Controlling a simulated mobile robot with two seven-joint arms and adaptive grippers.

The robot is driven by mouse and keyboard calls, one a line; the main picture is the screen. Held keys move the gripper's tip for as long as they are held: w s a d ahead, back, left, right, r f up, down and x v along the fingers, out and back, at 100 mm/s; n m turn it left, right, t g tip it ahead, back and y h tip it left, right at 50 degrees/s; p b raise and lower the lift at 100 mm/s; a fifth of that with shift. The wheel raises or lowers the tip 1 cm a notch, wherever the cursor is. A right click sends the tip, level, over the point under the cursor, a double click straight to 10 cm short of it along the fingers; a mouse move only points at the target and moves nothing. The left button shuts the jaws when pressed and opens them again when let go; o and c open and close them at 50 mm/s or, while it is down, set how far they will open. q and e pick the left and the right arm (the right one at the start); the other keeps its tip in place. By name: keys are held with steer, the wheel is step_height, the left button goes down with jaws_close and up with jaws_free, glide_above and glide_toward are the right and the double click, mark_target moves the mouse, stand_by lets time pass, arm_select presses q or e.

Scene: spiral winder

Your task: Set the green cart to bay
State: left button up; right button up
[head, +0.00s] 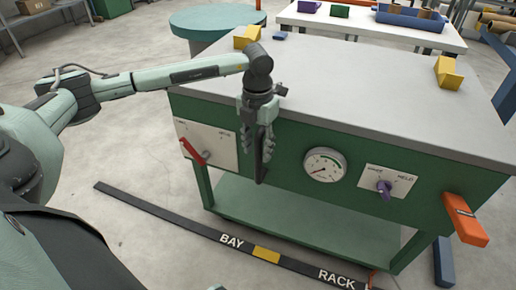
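A green cart-like bench with a grey top (350,90) and a lower shelf (300,222) stands in front of me. Its front carries a red lever (194,151), a round gauge (325,164) and a purple knob (384,188). An orange handle (466,220) sticks out at its right end. A dark floor strip (160,213) in front bears the words BAY (231,242) and RACK (336,278), with a yellow patch between. My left gripper (262,165) points down before the front panel, between lever and gauge. Its finger opening is unclear. My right gripper is out of view.
Yellow blocks (448,72) sit on the bench top's edges. A round teal table (215,22) and a white table (375,30) with a blue tray (410,17) stand behind. A dark blue bar (443,262) is at lower right.

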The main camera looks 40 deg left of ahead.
arm_select(q)
steer(key=shift+f, duration=0.4)
jaws_close()
